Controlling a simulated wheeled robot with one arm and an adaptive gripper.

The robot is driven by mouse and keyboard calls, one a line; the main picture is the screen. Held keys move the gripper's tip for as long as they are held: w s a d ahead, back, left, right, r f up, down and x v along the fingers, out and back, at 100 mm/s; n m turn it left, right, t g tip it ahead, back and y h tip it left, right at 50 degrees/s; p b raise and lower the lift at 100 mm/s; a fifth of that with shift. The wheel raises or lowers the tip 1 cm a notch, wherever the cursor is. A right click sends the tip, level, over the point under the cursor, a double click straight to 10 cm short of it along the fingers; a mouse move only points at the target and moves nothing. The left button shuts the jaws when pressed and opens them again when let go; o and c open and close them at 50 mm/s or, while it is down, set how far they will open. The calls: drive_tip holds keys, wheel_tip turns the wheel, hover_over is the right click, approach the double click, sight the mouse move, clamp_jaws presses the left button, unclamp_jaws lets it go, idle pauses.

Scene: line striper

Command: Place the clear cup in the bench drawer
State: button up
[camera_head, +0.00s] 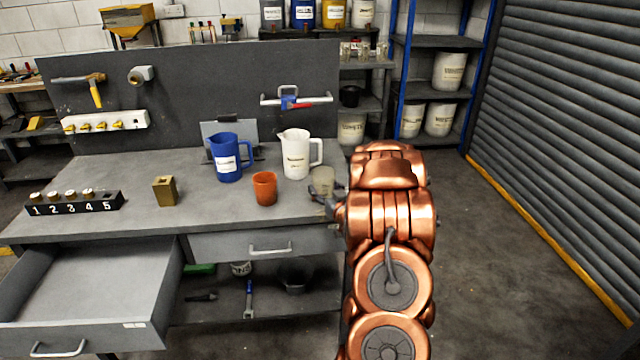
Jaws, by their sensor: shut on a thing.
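The clear cup (322,181) is at the right end of the bench top, just right of the white pitcher. My gripper (326,195) is shut on it, with my copper arm reaching in from the right and hiding part of the gripper. I cannot tell whether the cup touches the bench top. The bench's left drawer (95,285) is pulled open, and its visible inside is empty. The drawer on the right (265,243) is shut.
An orange cup (264,188), a white pitcher (296,155), a blue pitcher (226,160) and a brass block (165,190) stand on the bench top (210,212). A numbered black rack (73,204) is at the left. A roller door is at the right.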

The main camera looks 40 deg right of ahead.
drive_tip(key=shift+p+x, duration=0.3)
drive_tip(key=shift+x, duration=0.8)
drive_tip(key=shift+w+d+f, duration=0.1)
drive_tip(key=shift+w, duration=0.35)
drive_tip(key=shift+f, duration=0.1)
drive_tip(key=shift+f, duration=0.1)
drive_tip(key=o, duration=1.3)
